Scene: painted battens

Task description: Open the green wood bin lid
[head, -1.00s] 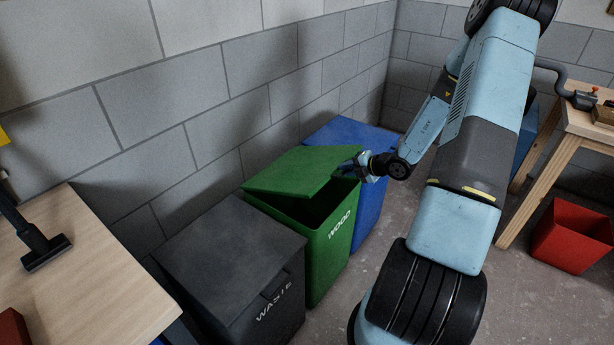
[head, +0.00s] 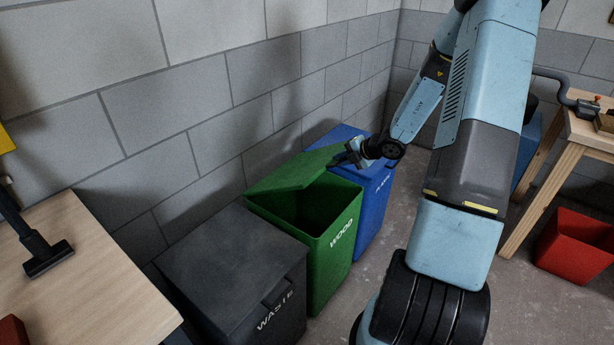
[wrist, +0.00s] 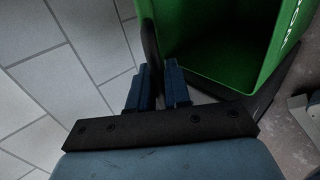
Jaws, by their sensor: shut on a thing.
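The green wood bin (head: 333,253) stands against the wall, marked "WOOD" on its front. Its green lid (head: 292,172) is tilted up and back towards the wall, and the dark inside of the bin shows. My gripper (head: 346,157) is at the lid's raised front edge and is shut on the lid. In the wrist view my gripper (wrist: 158,82) has its blue fingers closed on the thin dark edge of the lid (wrist: 149,35). The open green bin (wrist: 213,78) lies beyond, to the right.
A dark grey waste bin (head: 228,262) with its lid down stands at left. A blue bin (head: 374,192) stands close behind on the right. A wooden table (head: 85,270) is at far left. A red bin (head: 578,243) sits on the floor at right.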

